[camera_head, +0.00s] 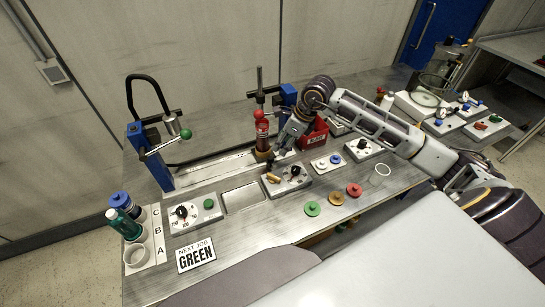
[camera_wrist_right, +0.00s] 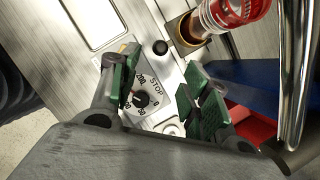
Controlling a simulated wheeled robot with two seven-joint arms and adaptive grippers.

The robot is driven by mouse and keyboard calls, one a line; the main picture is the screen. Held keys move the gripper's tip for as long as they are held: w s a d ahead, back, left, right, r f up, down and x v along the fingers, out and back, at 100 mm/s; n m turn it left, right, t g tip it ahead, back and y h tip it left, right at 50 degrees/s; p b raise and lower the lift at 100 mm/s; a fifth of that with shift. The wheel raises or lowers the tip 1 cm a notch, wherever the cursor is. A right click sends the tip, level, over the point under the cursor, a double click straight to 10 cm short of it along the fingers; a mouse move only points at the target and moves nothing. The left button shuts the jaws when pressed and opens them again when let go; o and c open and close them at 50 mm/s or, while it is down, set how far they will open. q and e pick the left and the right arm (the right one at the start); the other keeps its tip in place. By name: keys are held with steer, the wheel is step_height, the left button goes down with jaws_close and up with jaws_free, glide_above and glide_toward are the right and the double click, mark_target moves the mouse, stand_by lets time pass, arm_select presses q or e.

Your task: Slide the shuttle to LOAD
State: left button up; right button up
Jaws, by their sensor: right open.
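A red bottle (camera_head: 262,128) stands upright in a brass-coloured cup (camera_head: 263,153) at the right part of a metal track (camera_head: 215,165); this seems to be the shuttle, its base mostly hidden. In the right wrist view the bottle (camera_wrist_right: 232,12) and cup (camera_wrist_right: 186,30) show at the top right. A small black knob (camera_wrist_right: 160,47) stands next to the cup. My right gripper (camera_wrist_right: 165,88) is open and points down, with the knob just beyond its fingertips and a STOP dial box (camera_wrist_right: 155,110) seen between its fingers. I see no LOAD label. My left gripper is not in view.
A blue frame (camera_head: 149,158) with a green-knobbed lever stands at the track's left end. A red bin (camera_head: 313,133) is right of the bottle. A grey dial box (camera_head: 195,214), coloured discs (camera_head: 336,198) and a NEXT JOB GREEN sign (camera_head: 196,255) lie in front.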

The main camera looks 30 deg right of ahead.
mark_target(272, 158)
steer(key=shift+p+x, duration=0.8)
steer(key=shift+x, duration=4.5)
steer(key=shift+w, duration=0.1)
jaws_close()
